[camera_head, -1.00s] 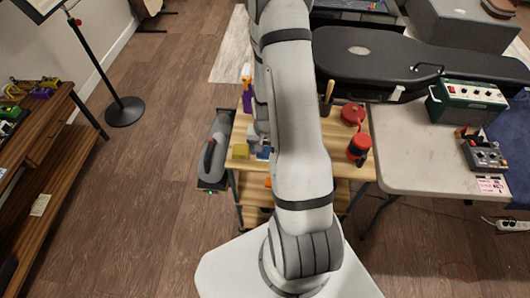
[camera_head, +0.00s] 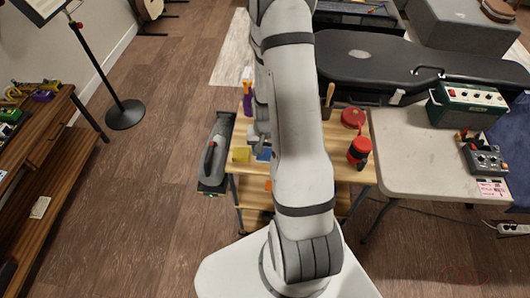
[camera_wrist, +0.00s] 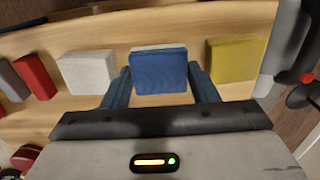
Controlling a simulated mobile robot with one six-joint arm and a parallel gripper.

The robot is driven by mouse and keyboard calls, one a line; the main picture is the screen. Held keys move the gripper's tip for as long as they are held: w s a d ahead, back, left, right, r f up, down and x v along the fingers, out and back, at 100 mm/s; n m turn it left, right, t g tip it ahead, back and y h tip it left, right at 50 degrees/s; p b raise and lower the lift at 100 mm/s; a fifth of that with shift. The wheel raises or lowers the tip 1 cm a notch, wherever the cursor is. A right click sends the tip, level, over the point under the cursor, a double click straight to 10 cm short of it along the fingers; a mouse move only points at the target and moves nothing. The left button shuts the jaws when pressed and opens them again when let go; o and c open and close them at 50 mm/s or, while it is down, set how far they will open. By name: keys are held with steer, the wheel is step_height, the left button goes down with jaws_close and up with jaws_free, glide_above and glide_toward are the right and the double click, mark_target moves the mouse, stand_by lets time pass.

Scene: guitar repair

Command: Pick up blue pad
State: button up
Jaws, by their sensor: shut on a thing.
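The blue pad (camera_wrist: 160,72) is a small block in the middle of the wrist view, between the two fingers of my gripper (camera_wrist: 160,88). My gripper is shut on it. The wooden shelf top lies below the pad; I cannot tell whether the pad touches it. In the head view the blue pad (camera_head: 264,155) shows as a small patch left of my arm, partly hidden by it. My gripper's fingertips are hard to make out in the head view.
A yellow pad (camera_wrist: 234,58) sits right of the blue one and a white pad (camera_wrist: 87,73) left. A red pad (camera_wrist: 34,77) is farther left. The wooden shelf (camera_head: 235,168) also holds a red-and-black container (camera_head: 359,152). A black guitar case (camera_head: 370,62) lies behind.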

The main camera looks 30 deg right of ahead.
mark_target(265, 153)
step_height(265, 153, up, 9)
steer(key=shift+b, duration=0.45)
